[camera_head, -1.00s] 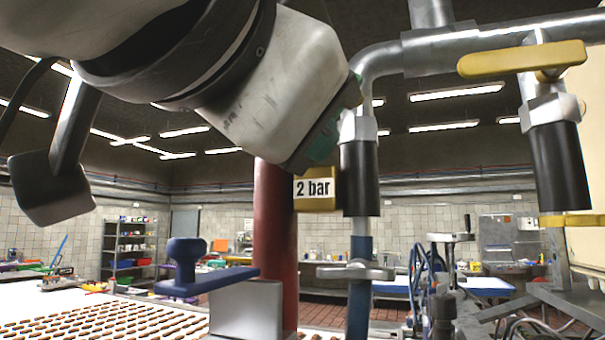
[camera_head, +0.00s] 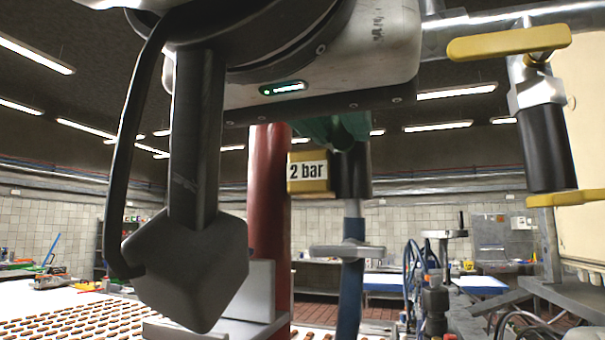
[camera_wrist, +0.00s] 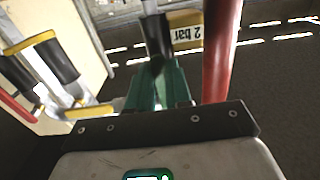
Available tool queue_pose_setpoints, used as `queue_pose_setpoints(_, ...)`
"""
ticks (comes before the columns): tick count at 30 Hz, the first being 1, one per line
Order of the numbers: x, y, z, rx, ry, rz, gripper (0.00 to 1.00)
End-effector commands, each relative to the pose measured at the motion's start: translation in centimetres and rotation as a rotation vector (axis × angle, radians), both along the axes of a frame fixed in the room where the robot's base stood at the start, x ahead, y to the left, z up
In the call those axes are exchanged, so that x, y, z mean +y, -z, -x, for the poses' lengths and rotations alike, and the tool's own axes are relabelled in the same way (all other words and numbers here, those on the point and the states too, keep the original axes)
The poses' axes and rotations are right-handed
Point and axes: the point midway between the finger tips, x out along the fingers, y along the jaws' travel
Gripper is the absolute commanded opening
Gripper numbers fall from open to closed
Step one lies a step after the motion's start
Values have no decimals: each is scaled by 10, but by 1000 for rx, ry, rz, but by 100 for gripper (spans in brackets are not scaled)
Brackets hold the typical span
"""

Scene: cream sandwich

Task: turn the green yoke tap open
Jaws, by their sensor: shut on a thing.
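My gripper (camera_head: 338,132) is seen from behind, at the black pipe coupling (camera_head: 353,178) right of the "2 bar" tag. In the wrist view, its green fingers (camera_wrist: 158,82) reach up to the dark pipe (camera_wrist: 156,36) and are shut at it. I take the thing between them to be the green yoke tap. The tap itself is hidden by the fingers and the gripper body, and I cannot tell its green from theirs or see its angle.
The yellow "2 bar" tag (camera_head: 309,172) and a red pipe (camera_head: 268,200) stand close left of the gripper. A yellow-handled tap (camera_head: 508,42) is at right. A conveyor (camera_head: 70,330) with several biscuits lies lower left.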

Motion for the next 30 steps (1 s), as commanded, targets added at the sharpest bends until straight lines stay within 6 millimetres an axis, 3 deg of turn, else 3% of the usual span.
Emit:
queue_pose_setpoints(15,-1,0,0,8,0,19,0)
queue_pose_setpoints(16,-1,0,0,8,0,19,21)
queue_pose_setpoints(21,-1,0,0,7,0,19,37)
queue_pose_setpoints(24,-1,0,0,6,0,18,45)
queue_pose_setpoints(30,-1,0,0,6,0,18,45)
